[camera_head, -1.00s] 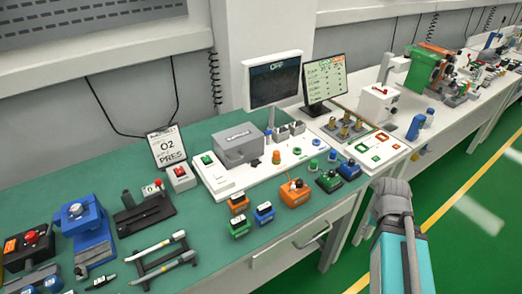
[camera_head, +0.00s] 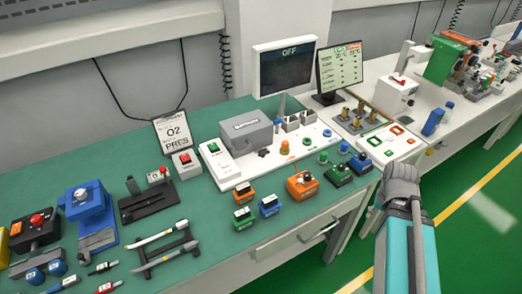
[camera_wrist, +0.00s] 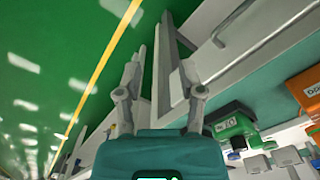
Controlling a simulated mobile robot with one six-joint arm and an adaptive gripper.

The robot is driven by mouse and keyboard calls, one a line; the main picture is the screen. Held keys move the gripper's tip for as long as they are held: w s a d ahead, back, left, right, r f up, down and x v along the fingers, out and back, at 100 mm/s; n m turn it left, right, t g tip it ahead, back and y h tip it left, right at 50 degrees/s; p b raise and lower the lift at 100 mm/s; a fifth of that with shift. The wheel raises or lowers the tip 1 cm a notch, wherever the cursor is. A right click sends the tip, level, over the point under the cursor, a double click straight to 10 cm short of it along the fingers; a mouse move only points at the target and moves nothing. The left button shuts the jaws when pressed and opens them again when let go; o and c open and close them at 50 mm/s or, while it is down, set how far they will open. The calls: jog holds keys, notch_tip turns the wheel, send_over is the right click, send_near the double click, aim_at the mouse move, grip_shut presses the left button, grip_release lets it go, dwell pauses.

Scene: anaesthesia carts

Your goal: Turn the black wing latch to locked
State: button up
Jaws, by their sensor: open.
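A small black part (camera_head: 263,153), which looks like the wing latch, sits on the white panel (camera_head: 227,175) at the front of the grey box (camera_head: 246,137). It is too small to tell which way its wings point. In the wrist view my gripper (camera_wrist: 160,85) is open and empty, its two grey fingers apart over the green floor and the bench edge. The latch does not show there. In the head view my arm is at the lower right, off the bench's front side, well apart from the latch; its fingers cannot be made out.
Orange (camera_head: 302,186), blue and green small boxes stand along the bench front. A dark screen reading OFF (camera_head: 285,68) and a second monitor (camera_head: 339,68) stand behind. A drawer handle (camera_head: 318,232) juts from the bench front. The green floor (camera_head: 480,220) at right is clear.

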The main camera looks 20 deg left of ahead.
jog(key=w+a+r+m+p, duration=0.2)
jog(key=w+a+r+p, duration=0.2)
jog(key=w+a, duration=0.4)
notch_tip(320, 180, up, 9)
jog(key=m+p, duration=0.6)
jog(key=p, duration=0.3)
send_over(261, 150)
jog(key=shift+s+r, duration=0.1)
jog(key=shift+s, duration=0.05)
notch_tip(261, 150, down, 14)
jog(key=b, duration=1.4)
jog(key=shift+r, duration=0.1)
